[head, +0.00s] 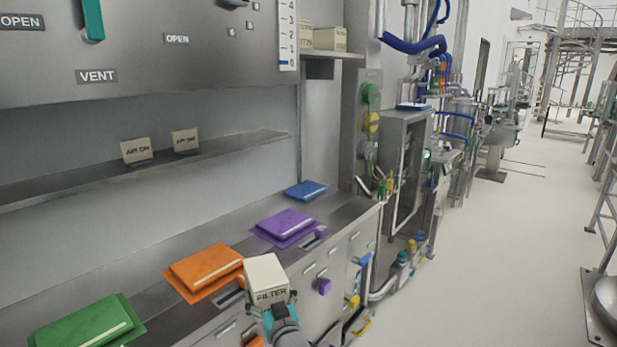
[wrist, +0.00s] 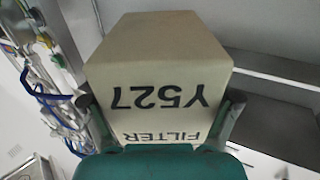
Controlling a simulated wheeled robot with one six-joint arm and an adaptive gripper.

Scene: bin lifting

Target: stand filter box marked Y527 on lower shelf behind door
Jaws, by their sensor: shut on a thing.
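My gripper (head: 272,310) is shut on a cream filter box (head: 264,272), holding it up in front of the counter. The word FILTER shows on the box in the head view. In the wrist view the box (wrist: 155,65) reads Y527 and FILTER upside down, with a gripper finger on each side. Under the counter are grey cabinet fronts with coloured knobs, including a purple one (head: 324,286). They look shut, partly hidden by the box and my arm. No shelf inside them shows. I cannot tell which door the task means.
On the counter lie green (head: 80,325), orange (head: 205,268), purple (head: 288,224) and blue (head: 306,190) flat items. A wall shelf (head: 220,147) holds two small AIR ON blocks. An open-fronted grey cabinet (head: 393,118) and pipes stand beyond.

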